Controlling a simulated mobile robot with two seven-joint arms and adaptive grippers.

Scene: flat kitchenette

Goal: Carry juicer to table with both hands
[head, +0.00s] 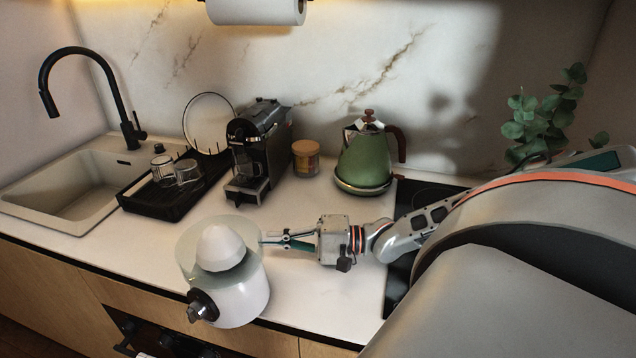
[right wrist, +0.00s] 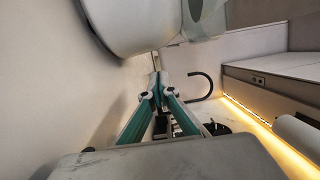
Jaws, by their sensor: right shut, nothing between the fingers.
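The white juicer (head: 240,300), with a clear bowl, a white cone on top and a dark spout at its front left, stands upright near the counter's front edge. My right gripper (head: 264,240) reaches in from the right with its fingertips at the juicer's right side, by the bowl. It is shut with nothing between the fingers; I cannot tell whether it touches the juicer. In the right wrist view the juicer (right wrist: 125,20) fills the upper left, just beyond the shut fingertips (right wrist: 155,90). My left gripper is not in view. The table is not seen.
Behind the juicer are a black coffee machine (head: 262,150), a jar with a wooden lid (head: 306,158) and a green kettle (head: 364,160). A black tray (head: 150,205) with glasses and a sink (head: 60,195) are at left. A dark cooktop (head: 400,275) lies under my right arm.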

